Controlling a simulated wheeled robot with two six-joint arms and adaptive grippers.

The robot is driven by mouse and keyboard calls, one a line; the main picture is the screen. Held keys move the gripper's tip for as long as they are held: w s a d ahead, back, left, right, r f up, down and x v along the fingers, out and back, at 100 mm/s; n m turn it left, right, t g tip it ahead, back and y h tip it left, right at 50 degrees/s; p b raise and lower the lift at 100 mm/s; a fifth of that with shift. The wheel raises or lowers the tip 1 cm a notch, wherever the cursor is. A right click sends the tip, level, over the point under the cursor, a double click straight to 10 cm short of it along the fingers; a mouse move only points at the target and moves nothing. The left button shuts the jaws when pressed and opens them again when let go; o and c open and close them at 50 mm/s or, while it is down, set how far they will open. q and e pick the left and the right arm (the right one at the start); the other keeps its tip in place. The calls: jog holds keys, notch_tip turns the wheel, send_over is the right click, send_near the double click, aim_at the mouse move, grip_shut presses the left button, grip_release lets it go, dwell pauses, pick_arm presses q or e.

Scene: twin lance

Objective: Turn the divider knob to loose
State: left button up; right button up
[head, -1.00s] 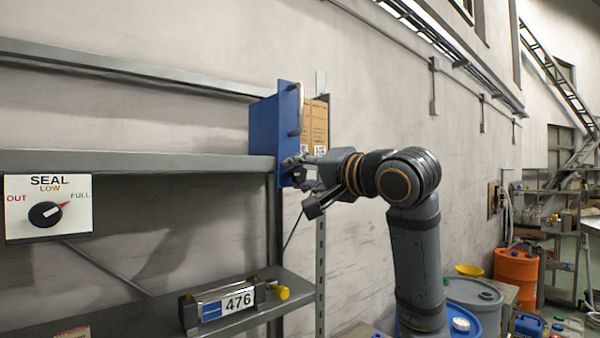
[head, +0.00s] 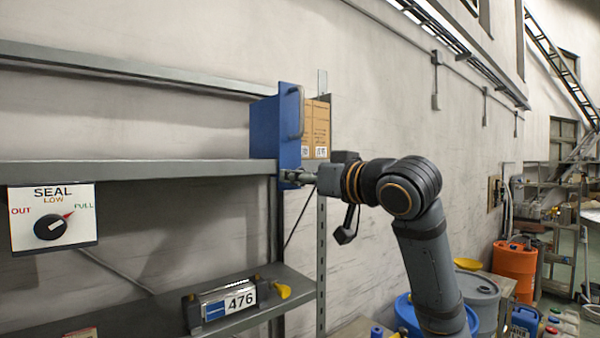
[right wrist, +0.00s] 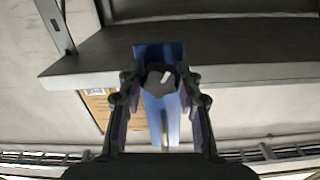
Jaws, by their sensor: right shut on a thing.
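The blue divider (head: 290,125) stands upright at the end of the upper shelf, with a bar handle (head: 297,112) on its face. Its dark knob (right wrist: 160,82), with a pale pointer mark, shows low on the divider in the right wrist view. My right gripper (head: 294,177) reaches the divider's lower part from the right. In the right wrist view its two fingers (right wrist: 159,84) are on either side of the knob and shut on it. The fingers hide the knob in the head view, and I cannot read any marks around it. My left gripper is out of view.
Cardboard boxes (head: 318,127) stand right behind the divider. The grey upper shelf (head: 140,170) is bare to its left. A SEAL dial panel (head: 75,236) hangs at the left.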

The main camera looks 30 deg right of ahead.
jog(key=n+p, duration=0.1)
jog(key=n, duration=0.5)
jog(key=shift+f+p, duration=0.15)
jog(key=shift+p, duration=0.25)
dwell(0.3)
jog(key=o, duration=1.2)
jog(key=shift+d, duration=0.1)
jog(key=shift+c, duration=0.2)
